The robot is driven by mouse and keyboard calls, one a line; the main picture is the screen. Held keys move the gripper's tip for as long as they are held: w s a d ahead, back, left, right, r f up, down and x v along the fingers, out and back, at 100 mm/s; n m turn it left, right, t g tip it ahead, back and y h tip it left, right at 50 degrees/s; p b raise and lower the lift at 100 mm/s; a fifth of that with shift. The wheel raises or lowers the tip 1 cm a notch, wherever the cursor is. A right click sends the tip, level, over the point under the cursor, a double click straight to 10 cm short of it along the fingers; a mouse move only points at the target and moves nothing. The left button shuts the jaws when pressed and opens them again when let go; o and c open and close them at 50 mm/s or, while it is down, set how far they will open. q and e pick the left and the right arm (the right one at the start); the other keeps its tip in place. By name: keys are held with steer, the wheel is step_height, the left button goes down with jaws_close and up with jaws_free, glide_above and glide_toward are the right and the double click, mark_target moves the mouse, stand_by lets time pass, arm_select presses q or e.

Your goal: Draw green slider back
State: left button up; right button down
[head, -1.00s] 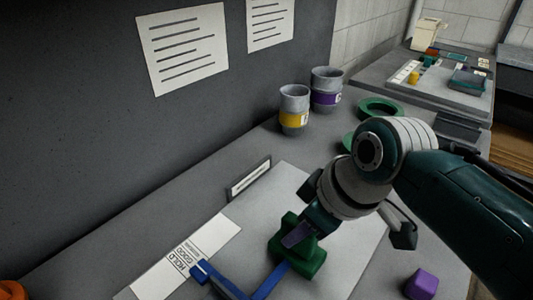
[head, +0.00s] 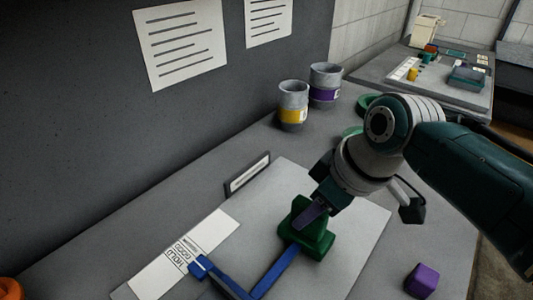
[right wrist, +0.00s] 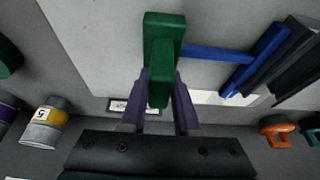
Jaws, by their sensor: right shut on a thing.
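The green slider (head: 318,242) is a stepped block on a pale grey board (head: 358,225). It sits at the end of a blue rod (head: 277,273), which runs down-left to a blue bar (head: 222,280). My right gripper (head: 309,214) is shut on the slider's upper part from above. In the right wrist view, its two purple fingers (right wrist: 161,92) lie on either side of the green slider (right wrist: 165,30), and the blue rod (right wrist: 220,53) extends right from it. My left gripper is not in view.
A white printed strip (head: 187,250) lies left of the slider. A small label stand (head: 247,175) is behind it. A yellow-banded cup (head: 292,103) and a purple-banded cup (head: 325,84) stand farther back. A purple cube (head: 421,281) lies at the right. Bare bench surrounds the cube.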

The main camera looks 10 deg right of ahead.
steer(key=w+d+b, duration=0.2)
steer(key=d, duration=0.1)
steer(key=w+d+b, duration=0.1)
steer(key=w+d, duration=0.1)
steer(key=shift+d+f, duration=0.1)
steer(key=shift+f, duration=0.25)
steer(key=shift+w+d+r, duration=0.15)
steer(key=shift+w+d, duration=0.05)
steer(key=shift+d, duration=0.1)
steer(key=shift+d, duration=0.1)
steer(key=c, duration=0.7)
jaws_free()
steer(key=shift+w+r, duration=0.1)
steer(key=shift+r, duration=0.05)
steer(key=shift+o, duration=0.3)
